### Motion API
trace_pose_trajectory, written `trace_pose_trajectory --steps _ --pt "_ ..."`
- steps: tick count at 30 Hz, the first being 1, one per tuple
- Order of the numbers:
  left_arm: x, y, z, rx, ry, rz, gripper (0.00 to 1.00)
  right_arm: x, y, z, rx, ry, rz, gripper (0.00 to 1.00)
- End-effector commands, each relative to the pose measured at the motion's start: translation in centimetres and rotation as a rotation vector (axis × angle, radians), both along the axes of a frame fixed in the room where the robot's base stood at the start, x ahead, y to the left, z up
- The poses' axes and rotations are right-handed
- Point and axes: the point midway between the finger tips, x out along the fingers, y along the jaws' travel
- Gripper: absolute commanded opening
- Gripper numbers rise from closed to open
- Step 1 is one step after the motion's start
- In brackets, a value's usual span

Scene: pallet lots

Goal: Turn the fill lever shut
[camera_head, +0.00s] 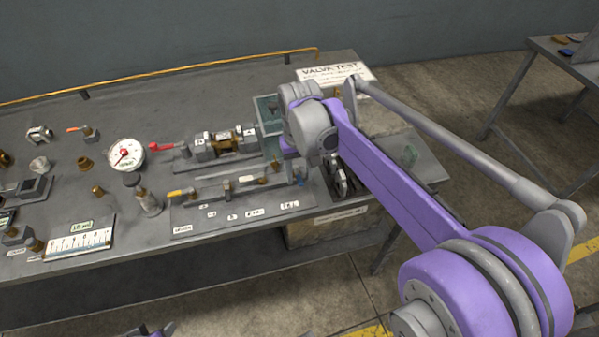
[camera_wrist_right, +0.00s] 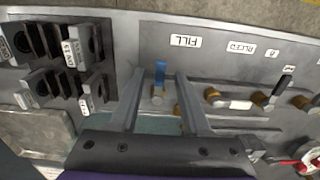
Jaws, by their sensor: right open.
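The fill lever (camera_wrist_right: 160,73) is a small blue handle on a brass fitting, beside the FILL label (camera_wrist_right: 186,41) on the grey panel in the right wrist view. In the head view a bit of blue (camera_head: 300,178) shows at the panel's right end, close to my right wrist. My right gripper (camera_wrist_right: 160,78) is open, with one finger on each side of the lever. I see gaps between lever and fingers; their height difference is unclear. In the head view my right arm hides most of this gripper. Part of my left gripper (camera_head: 152,331) shows at the bottom edge.
The valve panel (camera_head: 185,226) has a yellow-handled lever (camera_head: 181,193) and several brass fittings. A red-handled valve (camera_head: 168,147) and a dial gauge (camera_head: 126,155) stand behind and left. Black slotted blocks (camera_wrist_right: 42,42) stand beside the gripper in the wrist view.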

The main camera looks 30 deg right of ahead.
Motion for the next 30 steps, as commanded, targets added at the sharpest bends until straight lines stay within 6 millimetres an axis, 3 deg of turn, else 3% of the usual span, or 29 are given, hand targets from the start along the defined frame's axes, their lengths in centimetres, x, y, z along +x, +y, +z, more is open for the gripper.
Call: trace_pose_trajectory --steps 5,13,30 --pt "0.0 0.0 0.01 0.0 0.0 0.0 0.5 0.01 0.0 0.02 0.0 0.0 0.0 0.47" --pt "0.0 0.0 0.01 0.0 0.0 0.0 0.5 0.01 0.0 0.03 0.0 0.0 0.0 0.0" --pt "0.03 0.0 0.21 0.0 -0.001 0.0 0.5 0.08 0.27 0.07 0.0 0.0 -0.062 0.0"
